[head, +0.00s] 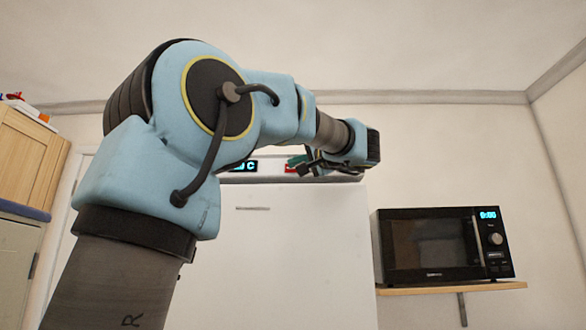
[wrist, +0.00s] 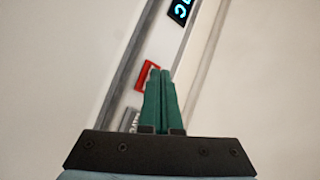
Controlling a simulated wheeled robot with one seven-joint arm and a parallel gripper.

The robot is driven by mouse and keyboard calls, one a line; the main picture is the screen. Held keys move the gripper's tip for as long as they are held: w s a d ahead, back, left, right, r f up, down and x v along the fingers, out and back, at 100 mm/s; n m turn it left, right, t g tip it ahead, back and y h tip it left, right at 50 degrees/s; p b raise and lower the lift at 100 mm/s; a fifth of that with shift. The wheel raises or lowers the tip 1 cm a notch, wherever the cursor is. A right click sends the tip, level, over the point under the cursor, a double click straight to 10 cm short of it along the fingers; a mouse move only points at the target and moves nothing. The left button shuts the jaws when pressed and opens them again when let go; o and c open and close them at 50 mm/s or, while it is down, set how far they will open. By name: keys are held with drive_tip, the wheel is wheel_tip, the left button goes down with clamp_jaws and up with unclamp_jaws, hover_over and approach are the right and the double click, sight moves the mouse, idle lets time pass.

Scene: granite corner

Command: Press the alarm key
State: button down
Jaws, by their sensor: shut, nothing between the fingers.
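A panel strip runs along the top of a white appliance in the head view. A red key (wrist: 141,76) shows on this panel in the wrist view, just left of my fingertips and partly covered by them; it is also partly visible in the head view (head: 289,169). A grey key (wrist: 128,119) lies lower on the same panel. I cannot read which one is the alarm key. My gripper (wrist: 160,72) has green fingers, shut together and empty, with their tips over or beside the red key. Whether they touch it cannot be told. It also shows in the head view (head: 297,161).
A lit display (head: 243,166) sits left of the keys on the panel of the white appliance (head: 285,250). A black microwave (head: 435,245) stands on a wooden shelf (head: 450,289) to the right. Wooden cabinets (head: 30,160) stand at the left.

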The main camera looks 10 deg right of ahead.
drive_tip(key=shift+w+d, duration=0.1)
drive_tip(key=shift+w, duration=0.25)
drive_tip(key=shift+w, duration=0.15)
idle(0.3)
drive_tip(key=shift+f+b, duration=0.1)
drive_tip(key=shift+b, duration=0.25)
drive_tip(key=shift+s+b, duration=0.45)
drive_tip(key=shift+s, duration=0.15)
